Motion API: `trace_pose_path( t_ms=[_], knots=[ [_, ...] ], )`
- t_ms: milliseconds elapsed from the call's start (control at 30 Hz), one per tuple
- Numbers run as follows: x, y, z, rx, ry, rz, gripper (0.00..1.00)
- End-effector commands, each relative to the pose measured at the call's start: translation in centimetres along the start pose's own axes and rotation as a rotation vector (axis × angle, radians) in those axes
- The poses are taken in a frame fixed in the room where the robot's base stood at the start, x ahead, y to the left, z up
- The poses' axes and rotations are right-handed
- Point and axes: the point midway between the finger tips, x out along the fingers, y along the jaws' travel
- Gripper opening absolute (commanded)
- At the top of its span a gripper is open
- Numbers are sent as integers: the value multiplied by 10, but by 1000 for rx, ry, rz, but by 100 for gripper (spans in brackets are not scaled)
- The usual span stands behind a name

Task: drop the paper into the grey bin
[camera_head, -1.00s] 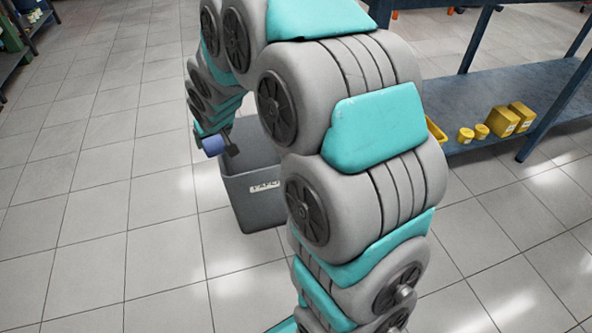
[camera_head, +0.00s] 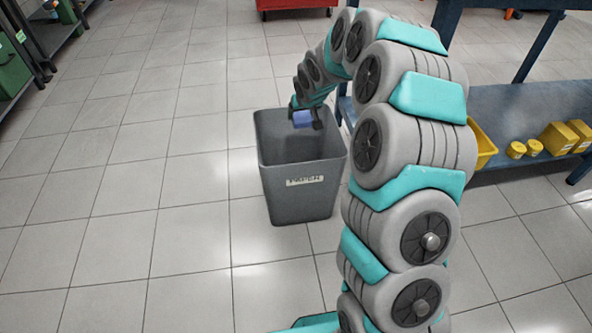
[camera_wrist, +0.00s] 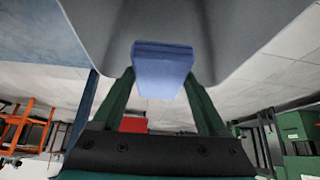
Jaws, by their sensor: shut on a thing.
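The grey bin (camera_head: 298,195) stands on the tiled floor, open at the top, with a label reading "PAPER" on its front. My gripper (camera_head: 304,122) is at the bin's mouth, near its back right side. It is shut on a blue block-shaped thing (camera_head: 303,117), which I take to be the paper. In the wrist view the blue paper (camera_wrist: 162,70) sits between the two fingers, with the grey bin wall (camera_wrist: 230,30) behind it. How far it is below the rim is hard to tell.
A blue shelf unit (camera_head: 515,105) stands to the right, with a yellow bin (camera_head: 482,147), yellow tubs and yellow boxes (camera_head: 565,137) on its lower shelf. A red cabinet (camera_head: 298,4) is at the back.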

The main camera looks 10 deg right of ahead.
Motion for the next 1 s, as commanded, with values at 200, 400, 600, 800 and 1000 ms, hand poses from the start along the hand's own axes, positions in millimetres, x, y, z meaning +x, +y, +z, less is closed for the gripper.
trace_pose_path(
  t_ms=[200,400,600,800,1000],
  knots=[
    [23,0,16,1,0,-1,24],
    [37,0,24,2,0,-2,24],
    [38,0,25,1,0,-1,24],
    [38,0,25,1,0,-1,86],
    [38,0,25,1,0,-1,100]
  ],
)
